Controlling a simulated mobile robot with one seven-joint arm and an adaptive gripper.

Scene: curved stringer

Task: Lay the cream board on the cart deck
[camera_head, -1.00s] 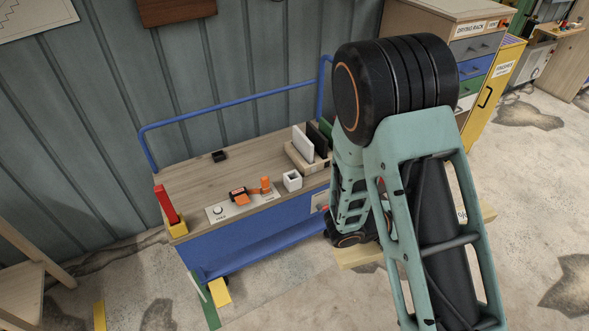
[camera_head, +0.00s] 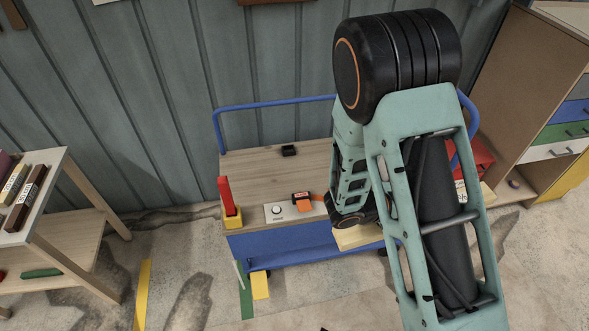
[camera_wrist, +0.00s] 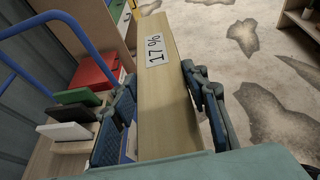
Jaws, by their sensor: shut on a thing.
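The cream board, a long pale plank with a "17 %" label (camera_wrist: 155,50), lies between the fingers of my gripper (camera_wrist: 162,112), which is shut on it. In the head view, a piece of the board (camera_head: 357,238) shows below my arm, at the cart's front edge; my arm hides most of the board and my gripper there. The cart deck (camera_head: 290,173) is a wood-grain top on a blue cart. I cannot tell whether the board touches the deck.
A blue rail (camera_head: 275,103) runs behind the deck. A white panel (camera_wrist: 65,131) stands left of the board. A red box (camera_wrist: 92,72) lies beyond.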

